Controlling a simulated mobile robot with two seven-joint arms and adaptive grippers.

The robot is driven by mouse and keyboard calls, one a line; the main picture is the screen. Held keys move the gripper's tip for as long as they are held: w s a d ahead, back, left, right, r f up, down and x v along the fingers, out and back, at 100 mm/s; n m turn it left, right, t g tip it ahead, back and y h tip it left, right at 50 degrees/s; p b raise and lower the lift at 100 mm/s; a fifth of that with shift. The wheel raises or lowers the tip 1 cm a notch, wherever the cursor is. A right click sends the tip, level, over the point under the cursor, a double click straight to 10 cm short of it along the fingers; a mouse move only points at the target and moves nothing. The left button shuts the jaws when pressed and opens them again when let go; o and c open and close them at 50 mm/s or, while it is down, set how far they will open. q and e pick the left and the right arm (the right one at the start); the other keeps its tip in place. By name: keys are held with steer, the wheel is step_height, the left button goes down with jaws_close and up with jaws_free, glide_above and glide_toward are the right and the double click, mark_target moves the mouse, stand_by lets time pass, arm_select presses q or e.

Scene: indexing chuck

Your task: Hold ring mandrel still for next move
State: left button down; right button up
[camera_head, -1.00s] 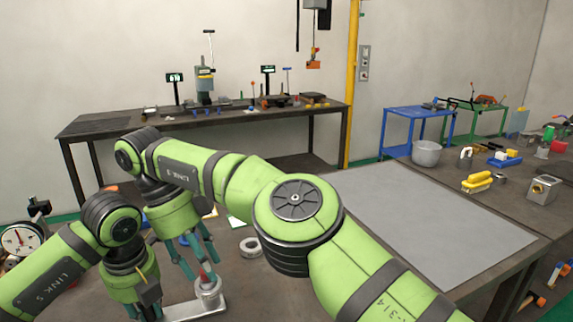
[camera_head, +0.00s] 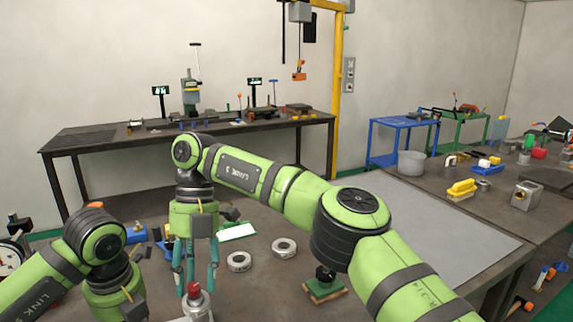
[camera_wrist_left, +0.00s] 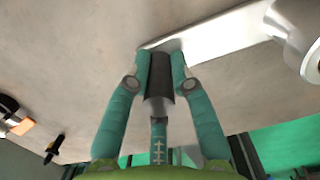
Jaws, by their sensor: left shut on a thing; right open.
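The ring mandrel (camera_head: 198,308), a steel cylinder with a red top, stands at the bottom of the head view; its lower part is cut off. The left wrist view shows a steel cylinder (camera_wrist_left: 303,35) on a flat metal bar (camera_wrist_left: 225,35). My left gripper (camera_wrist_left: 160,67) is shut on a dark grey cylindrical grip (camera_wrist_left: 159,98) at the bar's near end. In the head view its fingers are hidden. My right gripper (camera_head: 196,284) is open, pointing down, with its fingers either side of the red top; I cannot tell whether they touch it.
Two pale rings lie on the bench, one nearer (camera_head: 239,262) and one farther right (camera_head: 284,247). A green block with a black knob (camera_head: 324,286) sits beside my right arm. A dial gauge (camera_head: 10,256) is at the left edge. The grey mat (camera_head: 440,225) is clear.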

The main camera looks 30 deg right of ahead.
steer(key=m, duration=0.2)
steer(key=m+t+y, duration=0.1)
steer(key=m, duration=0.2)
steer(key=shift+s+d+m+t+y, duration=0.2)
steer(key=shift+d+m+t+y, duration=0.1)
steer(key=shift+m, duration=0.1)
steer(key=m, duration=0.2)
steer(key=m+t, duration=0.1)
steer(key=m, duration=0.1)
steer(key=shift+s+m+t+y, duration=0.2)
steer(key=shift+m+t+y, duration=0.1)
steer(key=shift+y, duration=0.1)
steer(key=v, duration=1.2)
steer(key=w+a+r+n+t+y, duration=0.1)
steer(key=w+n+t+y, duration=0.2)
steer(key=w+y, duration=0.55)
steer(key=w+d+m+t, duration=0.1)
steer(key=w+d+t, duration=0.2)
steer(key=d, duration=0.4)
steer(key=w+d+f+m+t+h, duration=0.1)
steer(key=w+d+m+t, duration=0.1)
steer(key=d+t, duration=0.4)
steer(key=w+d+m+t, duration=0.1)
steer(key=w+d+t, duration=0.2)
steer(key=d, duration=0.6)
steer(key=shift+w+f+m+t, duration=0.2)
steer(key=shift+w+m+t, duration=0.2)
steer(key=shift+t, duration=0.4)
steer(key=shift+a, duration=0.15)
